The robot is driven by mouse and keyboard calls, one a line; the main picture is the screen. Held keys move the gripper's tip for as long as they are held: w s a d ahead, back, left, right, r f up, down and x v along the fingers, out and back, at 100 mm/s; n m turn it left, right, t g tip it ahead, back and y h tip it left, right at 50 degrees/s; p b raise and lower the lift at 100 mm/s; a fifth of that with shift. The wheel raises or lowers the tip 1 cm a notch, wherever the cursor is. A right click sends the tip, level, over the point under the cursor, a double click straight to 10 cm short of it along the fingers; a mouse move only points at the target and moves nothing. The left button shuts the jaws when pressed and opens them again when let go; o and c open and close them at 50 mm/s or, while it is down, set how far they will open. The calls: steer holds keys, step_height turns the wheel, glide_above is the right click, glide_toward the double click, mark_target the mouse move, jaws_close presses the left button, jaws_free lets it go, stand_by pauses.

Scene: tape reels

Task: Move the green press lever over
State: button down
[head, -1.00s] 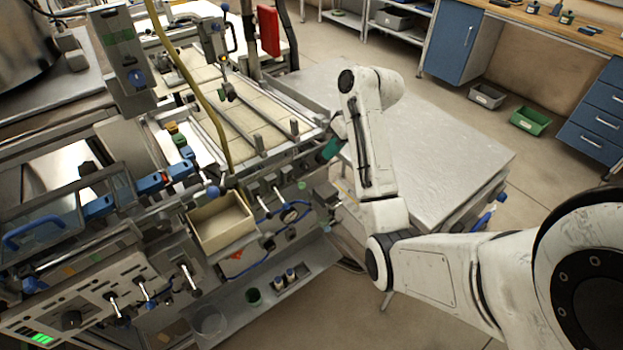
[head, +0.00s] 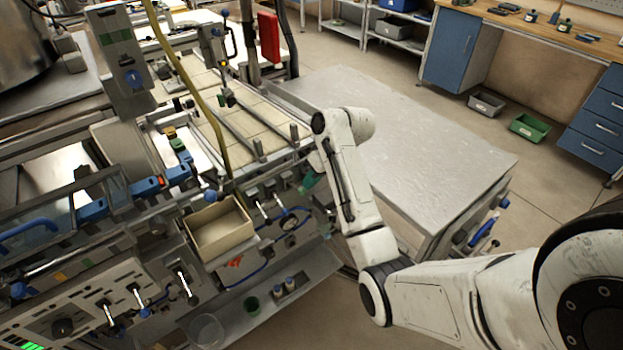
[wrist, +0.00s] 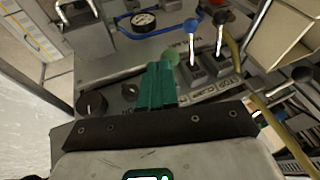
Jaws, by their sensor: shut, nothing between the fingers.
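The green press lever shows in the wrist view as a round green knob (wrist: 171,58) on the machine's front panel, just beyond my fingertips. My gripper (wrist: 160,66) has teal fingers pressed together with nothing between them. Its tips are right beside the green knob; I cannot tell whether they touch it. The lever's shaft and slot are mostly hidden behind the fingers. In the head view my gripper (head: 309,181) is a small teal patch at the right end of the panel, partly hidden by my arm.
In the wrist view, a blue-knobbed lever (wrist: 191,26) and a black-knobbed lever (wrist: 226,17) stand to the right. A pressure gauge (wrist: 145,20) and a black dial (wrist: 92,103) are near. A beige bin (head: 219,232) hangs on the front; a metal table (head: 420,150) stands right.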

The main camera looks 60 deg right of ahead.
steer(key=shift+f, duration=0.1)
steer(key=f+t+b, duration=0.1)
steer(key=s+f+t+h+b, duration=0.1)
steer(key=t, duration=0.1)
steer(key=f+n+t+b, duration=0.1)
steer(key=shift+s+a+f+h+b, duration=0.25)
steer(key=shift+s+a+h+b, duration=0.05)
steer(key=shift+a+h+b, duration=0.1)
stand_by(0.6)
steer(key=shift+r, duration=0.1)
steer(key=shift+r+p, duration=0.7)
steer(key=shift+p, duration=0.15)
steer(key=shift+r, duration=0.1)
